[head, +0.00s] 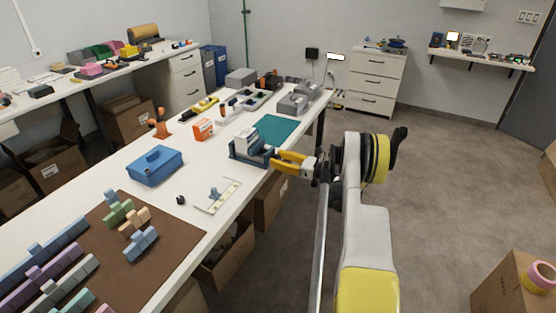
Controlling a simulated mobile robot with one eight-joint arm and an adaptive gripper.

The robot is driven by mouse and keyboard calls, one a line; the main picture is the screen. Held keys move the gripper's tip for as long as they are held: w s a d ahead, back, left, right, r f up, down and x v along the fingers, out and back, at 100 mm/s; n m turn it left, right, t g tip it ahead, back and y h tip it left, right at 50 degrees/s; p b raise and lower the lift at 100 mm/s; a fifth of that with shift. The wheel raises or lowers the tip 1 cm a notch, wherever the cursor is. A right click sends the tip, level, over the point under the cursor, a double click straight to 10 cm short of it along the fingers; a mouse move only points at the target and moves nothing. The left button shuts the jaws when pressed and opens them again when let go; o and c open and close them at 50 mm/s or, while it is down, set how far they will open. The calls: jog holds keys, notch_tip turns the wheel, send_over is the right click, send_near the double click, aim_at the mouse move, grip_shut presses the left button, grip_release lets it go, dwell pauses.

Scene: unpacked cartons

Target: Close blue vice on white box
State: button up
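The blue vice (240,157) stands near the right edge of the long white table. A white box (246,138) stands upright between its jaws. I cannot tell whether the jaws touch the box. My gripper (276,160), with yellow fingers, reaches in from the right at the vice's right end. Its fingertips are at or very near that end, where the vice's handle is mostly hidden. The view is too small to tell whether the fingers are apart or shut on anything.
A green mat (276,130) lies behind the vice. A blue toolbox (154,166) and an orange box (203,129) stand to its left. A white plate with a small blue part (218,197) lies in front. Open floor (445,170) extends right of the table.

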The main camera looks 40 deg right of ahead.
jog(key=shift+o, duration=0.5)
jog(key=shift+s+d, duration=0.15)
jog(key=shift+s, duration=0.15)
jog(key=v, duration=1.1)
jog(key=shift+s, duration=0.25)
